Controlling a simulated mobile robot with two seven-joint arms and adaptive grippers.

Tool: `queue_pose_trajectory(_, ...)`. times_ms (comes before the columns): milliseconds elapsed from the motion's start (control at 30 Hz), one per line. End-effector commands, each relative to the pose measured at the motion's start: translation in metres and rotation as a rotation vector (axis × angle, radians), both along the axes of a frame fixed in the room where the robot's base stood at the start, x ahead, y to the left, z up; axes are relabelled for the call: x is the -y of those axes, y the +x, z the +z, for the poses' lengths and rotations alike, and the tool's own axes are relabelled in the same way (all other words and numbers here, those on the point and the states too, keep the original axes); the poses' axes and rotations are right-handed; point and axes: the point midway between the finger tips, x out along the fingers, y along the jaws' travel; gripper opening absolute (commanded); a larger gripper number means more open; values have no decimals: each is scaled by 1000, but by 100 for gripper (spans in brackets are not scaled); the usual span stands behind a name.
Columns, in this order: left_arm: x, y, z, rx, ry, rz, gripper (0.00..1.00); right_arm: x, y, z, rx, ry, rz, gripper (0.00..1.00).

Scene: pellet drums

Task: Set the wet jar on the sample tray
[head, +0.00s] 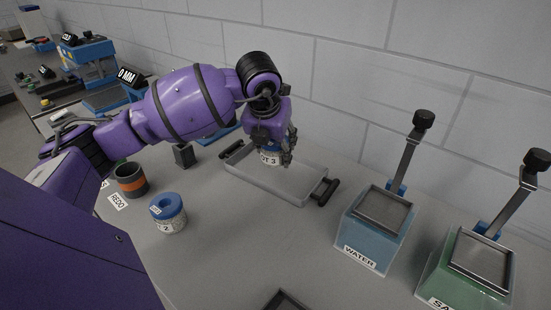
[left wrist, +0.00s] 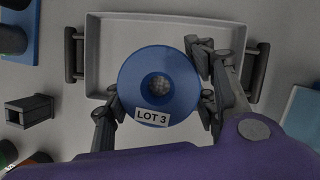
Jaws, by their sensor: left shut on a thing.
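My left gripper (head: 272,152) is shut on a jar labelled LOT 3 (head: 270,158). In the left wrist view the jar (left wrist: 138,82) has a blue ring-shaped top with grey pellets in its middle hole, and gripper fingers (left wrist: 160,108) stand on both sides of it. The jar looks upright and is over the sample tray (head: 305,192), a shallow pale tray with dark end handles. I cannot tell whether its base touches the tray; the gripper hides part of it. Whether it is wet does not show. My right gripper is not in view.
Another blue-topped jar (head: 168,212), marked 2, stands left of the tray. An orange-banded cup (head: 131,180) is near the REDO label (head: 118,202). A blue WATER bin (head: 370,240) and a green bin (head: 470,268) stand right. The wall is behind the tray.

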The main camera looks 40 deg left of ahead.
Motion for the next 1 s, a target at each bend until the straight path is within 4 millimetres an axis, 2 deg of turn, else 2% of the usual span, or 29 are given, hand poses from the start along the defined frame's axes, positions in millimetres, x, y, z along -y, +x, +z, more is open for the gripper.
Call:
queue_pose_trajectory(100, -5, 11, -12, 3, -1, 1, 16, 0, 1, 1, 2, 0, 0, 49)
queue_pose_trajectory(367, -10, 22, -28, 2, -1, 1, 16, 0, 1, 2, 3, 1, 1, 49)
queue_pose_trajectory(533, -10, 22, -53, 2, 0, 0, 16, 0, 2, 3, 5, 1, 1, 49)
queue_pose_trajectory(967, -10, 22, -62, 3, 1, 0, 16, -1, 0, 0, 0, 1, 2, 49)
queue_pose_trajectory(1000, -10, 22, -62, 2, 1, 0, 56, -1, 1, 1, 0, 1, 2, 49)
